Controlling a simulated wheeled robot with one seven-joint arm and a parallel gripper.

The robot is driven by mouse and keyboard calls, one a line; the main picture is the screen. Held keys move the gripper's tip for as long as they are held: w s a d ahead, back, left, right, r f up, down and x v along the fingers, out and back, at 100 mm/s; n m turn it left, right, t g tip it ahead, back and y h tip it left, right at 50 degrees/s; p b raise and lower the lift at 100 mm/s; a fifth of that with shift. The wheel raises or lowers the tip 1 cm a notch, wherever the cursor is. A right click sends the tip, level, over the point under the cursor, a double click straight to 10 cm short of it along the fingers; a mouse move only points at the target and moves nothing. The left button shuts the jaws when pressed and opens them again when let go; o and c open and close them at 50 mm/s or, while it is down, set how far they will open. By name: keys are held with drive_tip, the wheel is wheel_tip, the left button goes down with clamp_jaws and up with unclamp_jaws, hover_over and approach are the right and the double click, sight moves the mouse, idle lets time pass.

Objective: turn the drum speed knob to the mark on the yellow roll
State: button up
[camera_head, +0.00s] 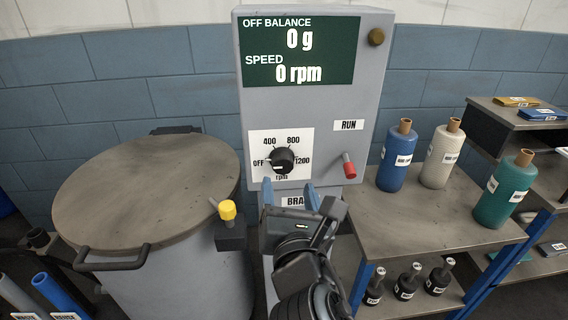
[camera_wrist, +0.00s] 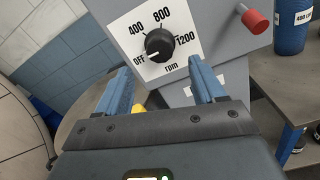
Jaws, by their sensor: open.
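The drum speed knob (camera_head: 283,161) is black and sits on a white dial plate (camera_head: 258,142) marked OFF, 400, 800 and 1200 rpm. Its white pointer line is at OFF. The knob also shows in the wrist view (camera_wrist: 159,45). My gripper (camera_head: 289,190) is open and empty, its blue fingers just below the dial. In the wrist view my gripper (camera_wrist: 160,72) has one finger to each side below the knob, apart from it. A blue roll (camera_head: 398,160), a cream roll (camera_head: 442,150) and a teal roll (camera_head: 503,190) stand at right, labels too small to read. No yellow roll is plainly visible.
The grey control box (camera_head: 375,90) displays 0 g and 0 rpm. A red RUN switch (camera_head: 348,166) sticks out right of the knob. A yellow-topped fitting (camera_head: 227,210) stands beside the lidded drum (camera_head: 150,190). A yellow flat packet (camera_head: 516,101) lies on the right shelf.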

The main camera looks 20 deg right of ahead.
sight(284, 165)
drive_tip(key=shift+w+d+p, duration=0.15)
drive_tip(key=shift+w+d, duration=0.1)
drive_tip(key=shift+w, duration=1.05)
drive_tip(key=shift+w+d+p, duration=0.1)
drive_tip(key=shift+w+d, duration=0.15)
drive_tip(key=shift+w, duration=1.05)
drive_tip(key=shift+w+d+p, duration=0.15)
drive_tip(key=shift+w+d, duration=0.1)
drive_tip(key=shift+w, duration=1.05)
drive_tip(key=shift+c, duration=0.4)
drive_tip(key=shift+r, duration=0.1)
drive_tip(key=c, duration=1)
